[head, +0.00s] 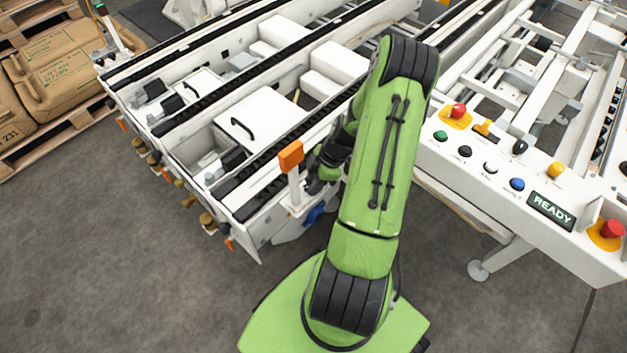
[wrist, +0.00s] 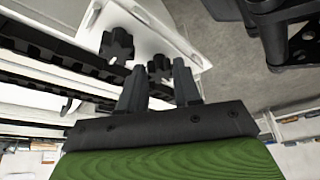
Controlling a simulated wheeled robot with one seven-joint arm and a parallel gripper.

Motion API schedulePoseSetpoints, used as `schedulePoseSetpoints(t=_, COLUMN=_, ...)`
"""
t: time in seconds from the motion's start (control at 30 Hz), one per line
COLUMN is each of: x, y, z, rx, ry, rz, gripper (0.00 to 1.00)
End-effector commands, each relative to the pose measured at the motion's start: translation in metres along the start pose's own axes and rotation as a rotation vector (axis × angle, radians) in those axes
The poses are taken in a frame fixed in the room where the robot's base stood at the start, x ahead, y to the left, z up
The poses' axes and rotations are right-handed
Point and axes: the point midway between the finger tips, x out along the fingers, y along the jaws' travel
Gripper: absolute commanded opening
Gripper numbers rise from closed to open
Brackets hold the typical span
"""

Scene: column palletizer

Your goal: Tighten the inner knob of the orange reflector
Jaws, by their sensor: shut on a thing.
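The orange reflector (head: 291,156) stands upright on a white bracket (head: 295,191) at the front end of the conveyor, left of my arm. In the wrist view, two black star-shaped knobs sit on a white plate. One knob (wrist: 160,67) is between the fingertips of my gripper (wrist: 159,72), which is shut on it. The other knob (wrist: 117,45) is free, to the left. My gripper in the head view (head: 316,181) is beside the reflector bracket, partly hidden by my arm. The fingers hide part of the held knob.
Conveyor rails with black chains (head: 270,160) run behind the reflector. A control panel (head: 470,170) with buttons and a READY display (head: 551,209) stands to the right. Sacks on a pallet (head: 60,70) are at far left. The grey floor at front left is clear.

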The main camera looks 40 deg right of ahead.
Motion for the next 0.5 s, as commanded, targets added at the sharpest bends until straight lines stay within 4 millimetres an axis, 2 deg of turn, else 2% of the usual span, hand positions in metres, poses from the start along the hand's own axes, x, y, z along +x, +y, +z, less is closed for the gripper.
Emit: schedulePoseSetpoints(t=0.5, x=0.0002, y=-0.0061, z=-0.002, rx=0.433, ry=0.0, rz=0.181, gripper=0.02)
